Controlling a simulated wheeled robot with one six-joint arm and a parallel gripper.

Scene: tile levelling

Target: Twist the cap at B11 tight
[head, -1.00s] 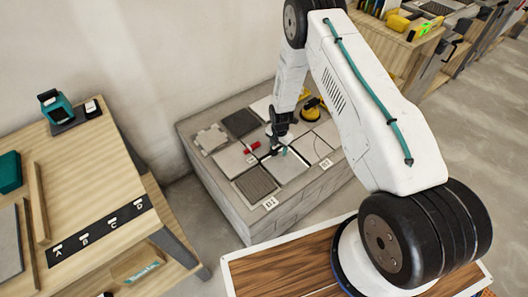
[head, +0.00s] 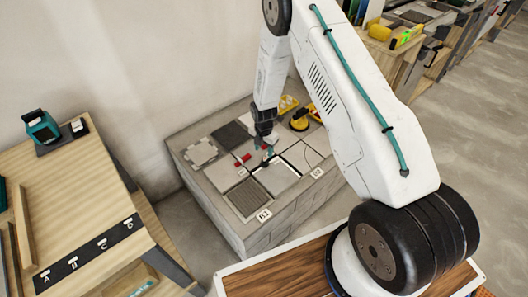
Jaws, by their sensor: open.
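A raised grey block platform (head: 236,238) carries several square tiles, some grey, some dark and one ribbed (head: 248,196). My gripper (head: 268,158) points down over the middle of the tiles, at the inner corner of a pale tile (head: 277,178). Its jaws are open, though small and dark in this view. A small red piece (head: 245,158) lies by the tile joint just left of my gripper. The cap at B11 cannot be made out for certain; my gripper covers part of that joint. Two white labels, one at the near corner (head: 263,215) and one at the right (head: 317,172), are too small to read surely.
A yellow and black suction lifter (head: 299,123) stands on the platform behind my gripper to the right. A wooden bench (head: 80,205) with a teal device (head: 41,127) stands at the left. Shelves and tools line the back right. The grey floor at the right is clear.

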